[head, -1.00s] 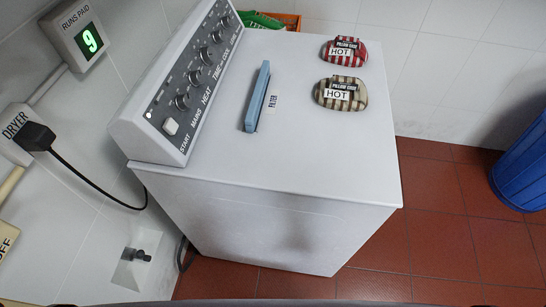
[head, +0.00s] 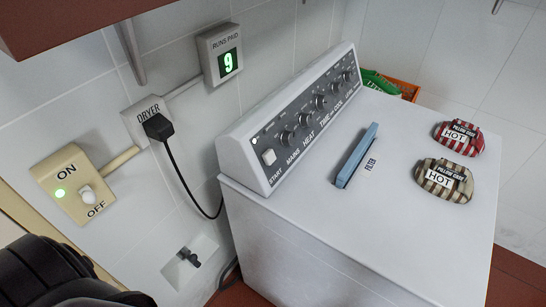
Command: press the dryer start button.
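The white dryer (head: 300,228) stands against the tiled wall in the head view. Its grey control panel (head: 307,116) slopes up at the back. A dark part of my own body is at the bottom left, well apart from the button. No gripper fingers show in the head view.
A blue filter handle (head: 357,155) stands up from the dryer top. Two striped bundles labelled HOT, one red (head: 459,137) and one brown (head: 444,180), lie at the right. A wall switch (head: 78,186) has a lit green light. The runs display (head: 226,58) reads 9. A shelf overhangs top left.

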